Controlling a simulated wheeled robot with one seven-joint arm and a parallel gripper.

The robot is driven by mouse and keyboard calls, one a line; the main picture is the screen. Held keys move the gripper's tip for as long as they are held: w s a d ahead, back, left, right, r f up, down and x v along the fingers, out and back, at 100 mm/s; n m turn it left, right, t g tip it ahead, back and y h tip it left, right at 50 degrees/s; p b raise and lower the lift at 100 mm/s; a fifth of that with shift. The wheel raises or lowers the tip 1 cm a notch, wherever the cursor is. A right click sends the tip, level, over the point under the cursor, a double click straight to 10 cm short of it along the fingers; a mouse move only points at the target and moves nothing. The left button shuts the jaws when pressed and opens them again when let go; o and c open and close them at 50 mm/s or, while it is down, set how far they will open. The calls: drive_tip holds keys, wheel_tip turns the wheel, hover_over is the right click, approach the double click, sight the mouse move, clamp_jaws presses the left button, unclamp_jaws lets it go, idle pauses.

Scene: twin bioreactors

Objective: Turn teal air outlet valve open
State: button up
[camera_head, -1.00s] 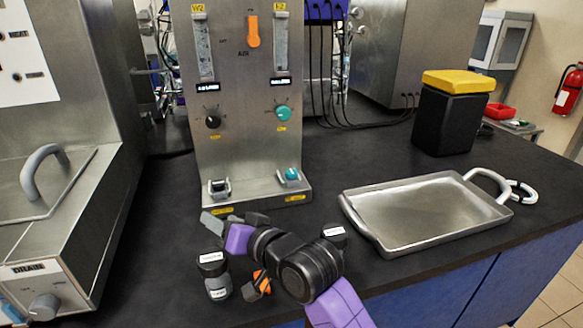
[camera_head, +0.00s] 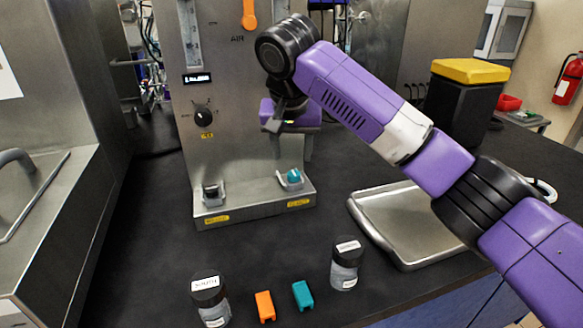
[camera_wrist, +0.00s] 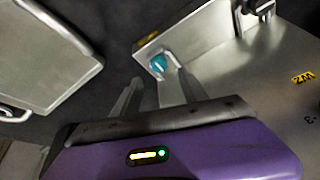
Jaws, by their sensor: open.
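The teal valve (camera_head: 294,176) sits in a metal bracket on the right side of the panel's foot, above a yellow label. It also shows in the wrist view (camera_wrist: 158,63), just beyond the fingertips. My gripper (camera_head: 292,152) points down above the valve, with a finger to either side in the head view. It is open and empty, and seems apart from the valve. In the wrist view my gripper (camera_wrist: 157,78) has both fingers spread toward the valve. How far the valve is turned is too small to tell. My arm hides the upper right of the panel.
A black valve (camera_head: 211,191) sits left on the same foot. Two lidded bottles (camera_head: 210,301) (camera_head: 345,264), an orange block (camera_head: 265,306) and a teal block (camera_head: 302,294) stand in front. A metal tray (camera_head: 372,226) lies to the right, partly under my arm.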

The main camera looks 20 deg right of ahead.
sight(294, 174)
drive_tip(key=shift+x, duration=3.85)
drive_tip(key=shift+d, duration=0.15)
drive_tip(key=shift+r, duration=0.1)
clamp_jaws()
